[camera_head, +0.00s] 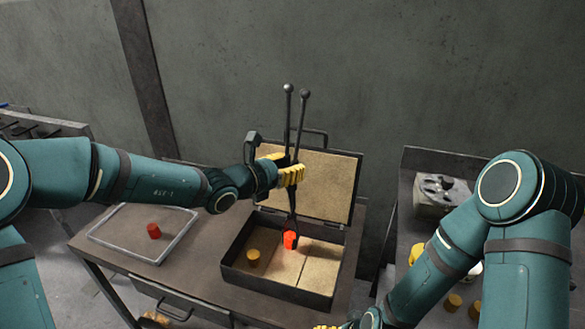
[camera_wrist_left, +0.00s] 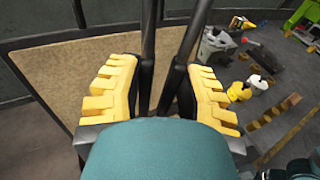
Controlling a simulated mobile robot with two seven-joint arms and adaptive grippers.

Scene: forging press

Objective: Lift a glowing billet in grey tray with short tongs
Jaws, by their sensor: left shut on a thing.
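My left gripper (camera_head: 290,172) is shut on the dark, ball-ended tongs (camera_head: 300,125). They hang upright with their handles up and tips down. In the left wrist view the two tong handles (camera_wrist_left: 148,55) stand between the yellow fingers. The tong tips are at a glowing red-orange billet (camera_head: 290,239) at the open lined box; I cannot tell whether it is gripped or touching the floor. Another red billet (camera_head: 154,231) stands in the grey tray (camera_head: 103,238) at the left. My right gripper (camera_head: 327,327) barely shows at the bottom edge.
The dark box (camera_head: 275,290) has a tan lining, a divider, a raised lid (camera_head: 335,180) and a dull yellow billet (camera_head: 253,256). A dark side table at the right carries a grey metal block (camera_head: 438,196) and several yellow pieces. The table (camera_head: 190,275) is bare between tray and box.

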